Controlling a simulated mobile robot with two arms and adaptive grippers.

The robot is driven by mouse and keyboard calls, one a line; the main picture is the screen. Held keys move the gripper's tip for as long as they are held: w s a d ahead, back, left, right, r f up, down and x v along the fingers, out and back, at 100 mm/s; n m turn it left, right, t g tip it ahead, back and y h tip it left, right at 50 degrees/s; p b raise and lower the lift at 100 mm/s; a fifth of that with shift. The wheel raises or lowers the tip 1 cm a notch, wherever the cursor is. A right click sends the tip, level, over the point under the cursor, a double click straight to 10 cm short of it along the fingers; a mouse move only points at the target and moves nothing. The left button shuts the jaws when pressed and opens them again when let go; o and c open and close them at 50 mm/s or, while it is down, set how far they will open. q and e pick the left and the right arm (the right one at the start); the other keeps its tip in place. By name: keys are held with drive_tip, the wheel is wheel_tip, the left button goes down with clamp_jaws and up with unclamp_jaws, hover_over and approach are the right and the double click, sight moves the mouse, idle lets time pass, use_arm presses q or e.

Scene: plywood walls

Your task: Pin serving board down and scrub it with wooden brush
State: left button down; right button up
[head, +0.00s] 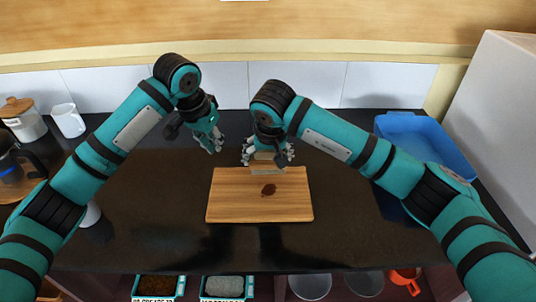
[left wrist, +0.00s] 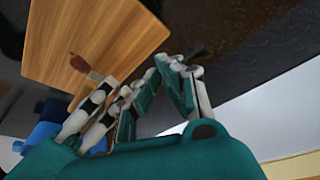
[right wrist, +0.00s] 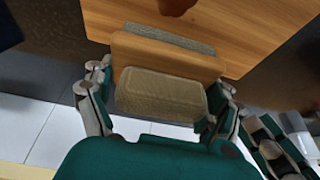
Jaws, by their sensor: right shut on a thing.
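The wooden serving board (head: 235,205) lies flat on the dark counter, with a dark brown stain (head: 268,190) near its middle. My right gripper (head: 268,158) is shut on the wooden brush (right wrist: 165,56), at the board's far edge. The brush's wooden body and pale bristles show between the fingers in the right wrist view. Whether the bristles touch the board is unclear. My left gripper (head: 214,146) is beyond the board's far left corner, apart from the board, with nothing visible in it. Its finger gap is hard to judge. The board also shows in the left wrist view (left wrist: 100,30).
A blue tray (head: 420,140) sits at the back right. A white mug (head: 68,120), a lidded jar (head: 22,122) and a coffee press (head: 15,165) stand at the left. Counter around the board is clear.

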sight(222, 172)
use_arm(q)
drive_tip(key=shift+s+d+f, duration=0.1)
drive_tip(key=shift+s+f, duration=0.05)
drive_tip(key=shift+f, duration=2.75)
drive_tip(key=shift+f, duration=0.85)
drive_tip(key=shift+s+f, duration=0.15)
drive_tip(key=shift+f, duration=0.25)
use_arm(e)
drive_tip(key=shift+f, duration=0.35)
drive_tip(key=shift+f, duration=1.55)
use_arm(q)
drive_tip(key=shift+r, duration=0.1)
use_arm(e)
drive_tip(key=shift+s, duration=0.1)
